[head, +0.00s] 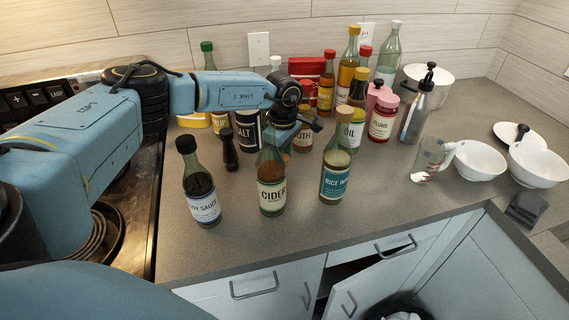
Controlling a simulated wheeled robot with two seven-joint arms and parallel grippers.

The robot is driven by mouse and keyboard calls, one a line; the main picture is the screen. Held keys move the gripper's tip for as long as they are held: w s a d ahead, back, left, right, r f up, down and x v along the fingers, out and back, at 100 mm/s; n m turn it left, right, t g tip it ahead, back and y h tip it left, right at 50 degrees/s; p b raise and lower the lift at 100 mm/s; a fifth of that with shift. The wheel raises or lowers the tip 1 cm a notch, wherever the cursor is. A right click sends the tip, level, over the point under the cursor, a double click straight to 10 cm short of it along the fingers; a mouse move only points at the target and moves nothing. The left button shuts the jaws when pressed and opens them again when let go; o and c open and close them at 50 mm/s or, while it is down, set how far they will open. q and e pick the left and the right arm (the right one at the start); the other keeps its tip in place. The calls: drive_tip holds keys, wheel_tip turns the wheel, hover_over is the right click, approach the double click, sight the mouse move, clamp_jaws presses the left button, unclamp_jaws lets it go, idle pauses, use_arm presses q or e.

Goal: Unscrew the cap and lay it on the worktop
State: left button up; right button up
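The cider bottle (271,194) stands upright near the front of the worktop (235,255), between the soy sauce bottle (202,195) and the rice wine bottle (335,180). My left gripper (277,142) points down over the top of the cider bottle. The gripper hides the bottle's neck and any cap on it, and its fingers are too small and covered to tell if they are shut. The soy sauce bottle has a black cap and the rice wine bottle a tan one. My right gripper is not in view.
Several bottles and jars crowd behind, including the salt jar (246,133), oil bottle (357,132) and plums jar (384,119). A dark shaker (228,150) stands close left. A glass (428,160) and white bowls (478,161) stand right. The front worktop strip is clear.

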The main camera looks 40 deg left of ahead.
use_arm(q)
drive_tip(key=shift+f, duration=1.7)
drive_tip(key=shift+f, duration=0.15)
drive_tip(key=o, duration=1.1)
wheel_tip(320, 180, up, 12)
drive_tip(key=shift+r, duration=0.25)
